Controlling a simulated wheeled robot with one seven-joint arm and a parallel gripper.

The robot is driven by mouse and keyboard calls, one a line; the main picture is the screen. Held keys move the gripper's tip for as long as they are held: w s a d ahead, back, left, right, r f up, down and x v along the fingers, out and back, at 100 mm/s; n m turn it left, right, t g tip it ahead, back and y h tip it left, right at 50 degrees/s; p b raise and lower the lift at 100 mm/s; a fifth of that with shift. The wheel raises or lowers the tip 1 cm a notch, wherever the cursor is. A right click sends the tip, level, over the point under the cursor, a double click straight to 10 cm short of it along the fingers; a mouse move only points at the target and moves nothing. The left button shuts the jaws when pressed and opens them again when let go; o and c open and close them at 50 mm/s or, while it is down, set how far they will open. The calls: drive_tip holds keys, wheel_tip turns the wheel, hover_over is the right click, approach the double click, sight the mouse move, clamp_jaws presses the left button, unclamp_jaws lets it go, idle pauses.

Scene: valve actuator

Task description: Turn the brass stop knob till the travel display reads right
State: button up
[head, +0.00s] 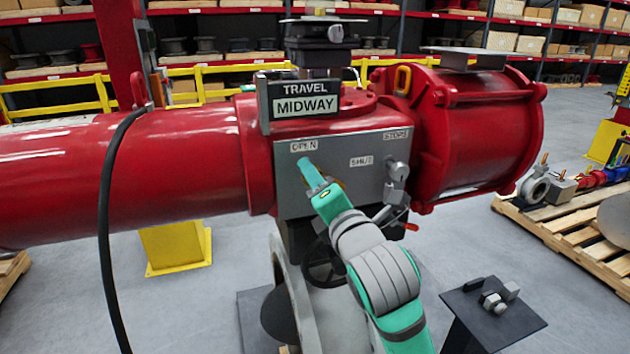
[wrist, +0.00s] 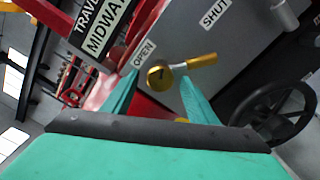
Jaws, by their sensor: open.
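The travel display (head: 305,107) on the red actuator reads MIDWAY; it also shows, tilted, in the wrist view (wrist: 105,38). A brass stop knob (wrist: 160,76) with a short brass arm pointing right stands on the grey panel below the OPEN label, in the wrist view. In the head view my arm hides most of it. My gripper (wrist: 160,84) is open, with one teal finger to each side of the knob's round end. I cannot tell whether either finger touches it. In the head view my gripper (head: 312,174) is at the panel's left part, under OPEN.
The grey panel (head: 345,150) also carries SHUT and STOPS labels and a grey fitting (head: 397,172) at its right. A dark handwheel (wrist: 272,112) is below right in the wrist view. A black hose (head: 105,200) hangs at left. A small dark table (head: 490,315) stands at lower right.

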drive_tip(key=v, duration=0.9)
drive_tip(key=shift+s, duration=0.35)
